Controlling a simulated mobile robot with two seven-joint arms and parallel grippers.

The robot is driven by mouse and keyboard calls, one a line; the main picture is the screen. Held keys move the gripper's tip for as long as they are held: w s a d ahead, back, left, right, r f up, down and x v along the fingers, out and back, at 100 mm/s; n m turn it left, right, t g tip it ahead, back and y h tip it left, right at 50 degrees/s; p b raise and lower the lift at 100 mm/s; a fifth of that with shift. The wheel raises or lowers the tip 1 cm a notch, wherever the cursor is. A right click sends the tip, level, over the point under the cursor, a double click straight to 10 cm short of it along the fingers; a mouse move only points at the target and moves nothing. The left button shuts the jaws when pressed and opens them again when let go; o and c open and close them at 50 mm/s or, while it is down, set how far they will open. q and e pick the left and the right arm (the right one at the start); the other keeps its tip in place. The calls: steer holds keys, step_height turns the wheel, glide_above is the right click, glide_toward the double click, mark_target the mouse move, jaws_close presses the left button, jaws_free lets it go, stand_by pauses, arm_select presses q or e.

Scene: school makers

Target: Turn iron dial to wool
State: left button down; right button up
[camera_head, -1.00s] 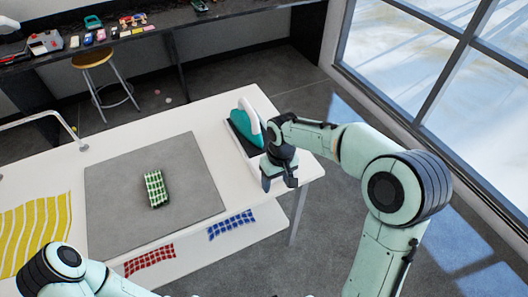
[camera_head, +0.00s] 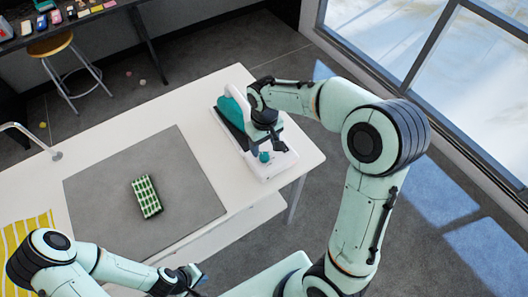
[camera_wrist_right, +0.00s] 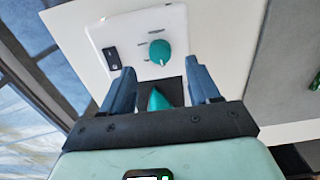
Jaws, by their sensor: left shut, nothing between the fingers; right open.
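The teal iron (camera_head: 232,112) with a white handle rests on a dark plate of a white base (camera_head: 270,170) near the table's right end. A teal dial (camera_head: 264,157) is on that base. In the right wrist view, the dial (camera_wrist_right: 160,51) has small marks to its left, too small to read. My right gripper (camera_head: 268,145) is above the base close to the dial. Its open fingers (camera_wrist_right: 160,69) point at the dial, one to each side, apart from it. The iron's teal tip (camera_wrist_right: 158,98) shows between them. My left gripper (camera_head: 194,275) is shut and empty at the front.
A yellow striped cloth (camera_head: 25,228) lies at the left edge. A stool (camera_head: 50,45) stands beyond the table. Large windows (camera_head: 430,60) are at the right.

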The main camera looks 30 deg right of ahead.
mark_target(264, 156)
step_height(264, 156, down, 5)
steer(key=shift+f, duration=0.15)
steer(key=c, duration=1)
